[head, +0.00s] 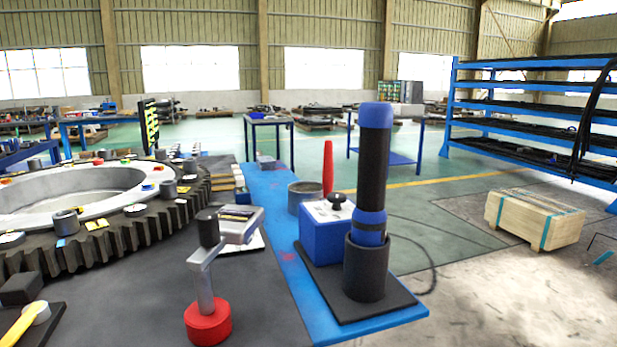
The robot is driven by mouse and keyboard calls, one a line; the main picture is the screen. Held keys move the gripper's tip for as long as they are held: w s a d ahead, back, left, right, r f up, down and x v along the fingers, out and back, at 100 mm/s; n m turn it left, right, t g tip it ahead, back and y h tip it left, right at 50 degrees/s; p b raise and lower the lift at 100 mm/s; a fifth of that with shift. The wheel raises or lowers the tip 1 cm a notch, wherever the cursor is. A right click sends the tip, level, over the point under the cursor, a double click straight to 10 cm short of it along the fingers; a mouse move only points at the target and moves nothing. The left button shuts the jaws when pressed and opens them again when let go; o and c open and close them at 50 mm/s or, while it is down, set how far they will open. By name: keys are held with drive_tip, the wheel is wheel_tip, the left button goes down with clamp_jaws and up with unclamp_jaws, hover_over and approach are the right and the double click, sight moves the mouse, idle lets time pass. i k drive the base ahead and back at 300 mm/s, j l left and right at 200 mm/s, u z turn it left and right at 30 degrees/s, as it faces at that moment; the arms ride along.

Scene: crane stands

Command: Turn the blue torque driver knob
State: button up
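A tall black torque driver (373,170) stands upright in a black cup-shaped holder (366,268) at the right end of the bench. Its rounded blue knob (376,115) is at the very top, and a blue collar (370,222) sits just above the holder. The lower end of the driver is hidden inside the holder. The holder stands on a flat black plate (385,300). My gripper is not in view, so nothing of mine shows near the knob.
A blue box (322,240) with a small black knob on its white top stands beside the holder. A red-based crank (208,320) and large gear (110,240) are left. A wooden crate (535,217) sits on the floor right.

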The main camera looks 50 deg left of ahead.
sight(337, 199)
drive_tip(key=i+u, duration=0.25)
drive_tip(key=u, duration=0.25)
drive_tip(key=i+l+u, duration=0.1)
drive_tip(key=i+u, duration=0.2)
drive_tip(key=u, duration=0.15)
drive_tip(key=i+l+u, duration=0.15)
drive_tip(key=u, duration=0.35)
drive_tip(key=i+l+u, duration=0.25)
drive_tip(key=u, duration=0.2)
drive_tip(key=i+l+u, duration=0.15)
drive_tip(key=l+u, duration=0.35)
drive_tip(key=j, duration=0.15)
